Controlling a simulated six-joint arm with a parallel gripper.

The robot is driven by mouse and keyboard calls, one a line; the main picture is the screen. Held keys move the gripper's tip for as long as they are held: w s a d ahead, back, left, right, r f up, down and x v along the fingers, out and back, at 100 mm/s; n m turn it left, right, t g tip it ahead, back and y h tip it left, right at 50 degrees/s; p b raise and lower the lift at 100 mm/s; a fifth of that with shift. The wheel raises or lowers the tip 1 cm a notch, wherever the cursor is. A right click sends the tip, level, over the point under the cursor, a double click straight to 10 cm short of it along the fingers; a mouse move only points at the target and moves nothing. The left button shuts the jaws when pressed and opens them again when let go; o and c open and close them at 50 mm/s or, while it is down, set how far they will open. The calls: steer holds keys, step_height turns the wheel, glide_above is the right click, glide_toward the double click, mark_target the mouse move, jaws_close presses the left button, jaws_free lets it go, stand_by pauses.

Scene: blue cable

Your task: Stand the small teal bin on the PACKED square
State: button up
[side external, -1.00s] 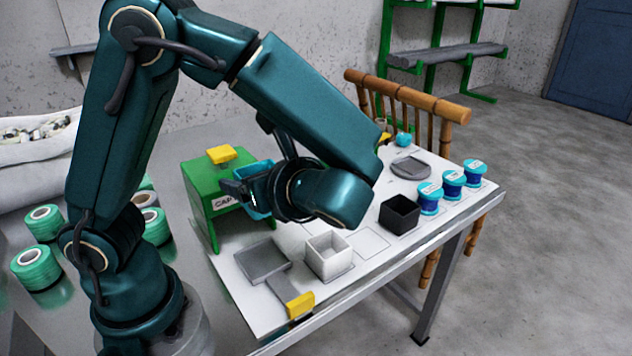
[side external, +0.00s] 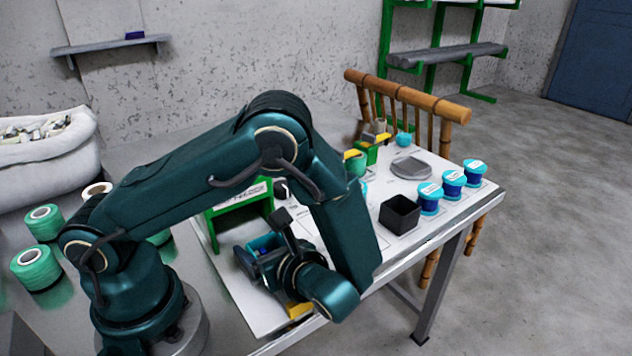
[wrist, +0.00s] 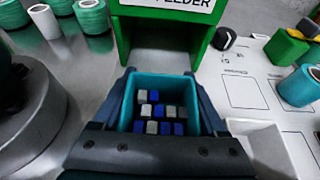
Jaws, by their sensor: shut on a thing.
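The small teal bin (side external: 266,243) is held in my gripper (side external: 262,252) at the near left of the white board, in front of a green stand. In the wrist view the bin (wrist: 172,86) is upright, and several blue and grey blocks lie in it. My gripper (wrist: 163,105) is shut on it, with one dark finger along each side. I cannot tell whether its base touches the surface. In the wrist view, outlined squares with small labels (wrist: 243,92) lie to the right on the board. I cannot read which one is PACKED.
The green stand, marked FEEDER (wrist: 170,18), is just beyond the bin. A pale open box (wrist: 262,145) is close on the right. A black box (side external: 399,214), several blue spools (side external: 429,198) and a grey round plate (side external: 411,167) stand at the board's right.

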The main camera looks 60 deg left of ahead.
steer(key=a, duration=0.4)
steer(key=shift+f, duration=0.5)
steer(key=shift+f, duration=0.15)
steer(key=o, duration=1.3)
steer(key=shift+o, duration=0.2)
steer(key=shift+v, duration=2.6)
